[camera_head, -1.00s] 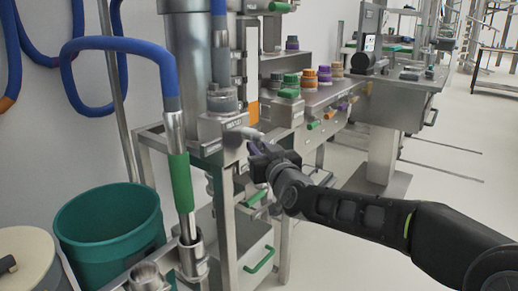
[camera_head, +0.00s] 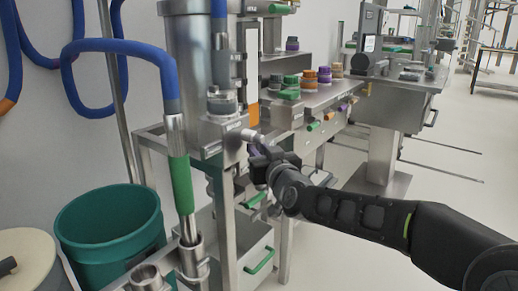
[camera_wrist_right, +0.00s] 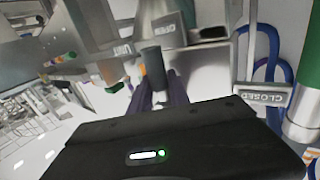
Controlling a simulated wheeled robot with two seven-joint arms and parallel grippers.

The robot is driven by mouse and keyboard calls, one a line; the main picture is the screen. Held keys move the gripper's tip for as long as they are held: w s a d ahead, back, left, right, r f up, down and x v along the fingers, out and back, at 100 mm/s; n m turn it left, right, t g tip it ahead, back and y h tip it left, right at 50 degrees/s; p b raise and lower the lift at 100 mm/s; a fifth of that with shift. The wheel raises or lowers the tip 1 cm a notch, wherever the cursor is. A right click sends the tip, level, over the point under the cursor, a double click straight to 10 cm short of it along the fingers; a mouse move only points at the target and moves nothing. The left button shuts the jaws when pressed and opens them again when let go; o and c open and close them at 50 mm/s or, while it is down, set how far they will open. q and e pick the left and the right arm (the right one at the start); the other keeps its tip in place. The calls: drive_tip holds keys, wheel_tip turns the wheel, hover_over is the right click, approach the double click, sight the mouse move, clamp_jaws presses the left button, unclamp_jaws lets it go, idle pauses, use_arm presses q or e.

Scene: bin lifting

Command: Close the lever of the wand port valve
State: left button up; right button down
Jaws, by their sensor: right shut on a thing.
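The wand port valve (camera_head: 222,131) is a grey metal block below the clear-and-metal fitting on the blue hose's port. Its pale lever (camera_head: 252,135) sticks out from the block's right side. My right gripper (camera_head: 257,150) is at the lever's outer end, its dark fingers closed around it. In the right wrist view the grey cylindrical lever end (camera_wrist_right: 153,68) stands between the two fingers of my right gripper (camera_wrist_right: 160,92). The fingers partly hide the lever's lower part. My left gripper is out of view.
A blue-hosed wand with a green grip (camera_head: 181,185) stands left of the valve. A teal bin (camera_head: 110,235) is at lower left. Several coloured-lid jars (camera_head: 290,83) sit on the bench behind.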

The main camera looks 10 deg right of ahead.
drive_tip(key=m+g+p, duration=0.1)
drive_tip(key=m+p, duration=0.1)
drive_tip(key=p, duration=0.2)
drive_tip(key=s+a+r+m+g+y+p, duration=0.1)
drive_tip(key=m+g+p, duration=0.1)
drive_tip(key=p, duration=0.2)
drive_tip(key=m+g+p, duration=0.2)
drive_tip(key=p, duration=0.2)
drive_tip(key=shift+s+a+r+y+p, duration=0.15)
drive_tip(key=shift+s+a+y+p, duration=0.05)
drive_tip(key=shift+a+y+p, duration=0.15)
drive_tip(key=shift+s+a+r+m+g+y+p, duration=0.15)
drive_tip(key=shift+r+m+g+y+p, duration=0.1)
drive_tip(key=shift+m+g+y+p, duration=0.55)
drive_tip(key=shift+s+a+r+m+g+y+p, duration=0.1)
drive_tip(key=shift+r+m+g+y+p, duration=0.35)
drive_tip(key=shift+m+g+p, duration=0.55)
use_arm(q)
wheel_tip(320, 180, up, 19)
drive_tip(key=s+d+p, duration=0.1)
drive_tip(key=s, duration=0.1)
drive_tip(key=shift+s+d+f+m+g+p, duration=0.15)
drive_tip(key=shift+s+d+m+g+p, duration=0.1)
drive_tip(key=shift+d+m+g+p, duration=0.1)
use_arm(e)
drive_tip(key=shift+r+m+g+y, duration=0.2)
drive_tip(key=shift+m+g+y, duration=0.1)
drive_tip(key=shift+m+y, duration=0.35)
drive_tip(key=shift+a, duration=0.1)
